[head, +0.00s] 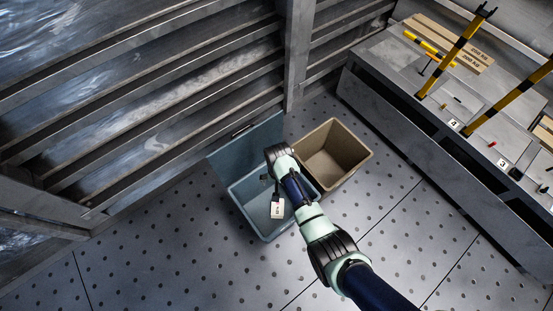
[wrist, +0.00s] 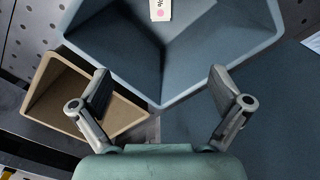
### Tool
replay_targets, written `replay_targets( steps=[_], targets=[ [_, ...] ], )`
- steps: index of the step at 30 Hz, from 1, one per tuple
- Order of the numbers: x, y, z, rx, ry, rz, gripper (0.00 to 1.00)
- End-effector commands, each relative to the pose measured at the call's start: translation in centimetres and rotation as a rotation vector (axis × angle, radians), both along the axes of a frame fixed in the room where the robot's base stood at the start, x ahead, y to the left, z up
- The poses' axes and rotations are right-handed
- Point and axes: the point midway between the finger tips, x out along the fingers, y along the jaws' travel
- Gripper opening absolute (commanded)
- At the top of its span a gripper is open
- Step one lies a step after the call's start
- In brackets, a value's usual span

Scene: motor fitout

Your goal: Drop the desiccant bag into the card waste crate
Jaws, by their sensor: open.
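A blue-grey crate (head: 242,213) stands open on the floor, and it also fills the top of the wrist view (wrist: 85,30). A tan crate (head: 349,140) stands beside it, and in the wrist view (wrist: 45,85) it is at left. I see no writing that tells which is for card waste. A small white printed piece (head: 277,208) shows within the blue-grey crate's outline; in the wrist view (wrist: 160,9) it has a pink dot and is cut off. I cannot tell whether it is the desiccant bag or a label. My gripper (wrist: 160,82) is open and empty above the blue-grey crate.
A slatted metal wall (head: 160,110) rises behind the crates. A long grey bench (head: 395,75) with yellow-and-black bars and small parts stands at the right. A blue-grey panel (head: 250,138) is behind the blue-grey crate. The perforated floor (head: 160,260) is clear at the lower left.

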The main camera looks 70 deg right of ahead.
Motion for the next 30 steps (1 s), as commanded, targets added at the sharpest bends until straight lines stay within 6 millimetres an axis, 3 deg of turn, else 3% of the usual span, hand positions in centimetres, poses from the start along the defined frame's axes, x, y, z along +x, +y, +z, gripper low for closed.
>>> replay_targets(
  steps=[3, 9, 30],
  targets=[
    [0.1, -0.1, 3.0, -0.002, -0.003, 0.000, 1.00],
    [0.0, 0.0, 6.1, -0.001, -0.001, 0.000, 1.00],
    [0.0, 0.0, 6.6, 0.000, 0.000, 0.000, 1.00]
  ],
)
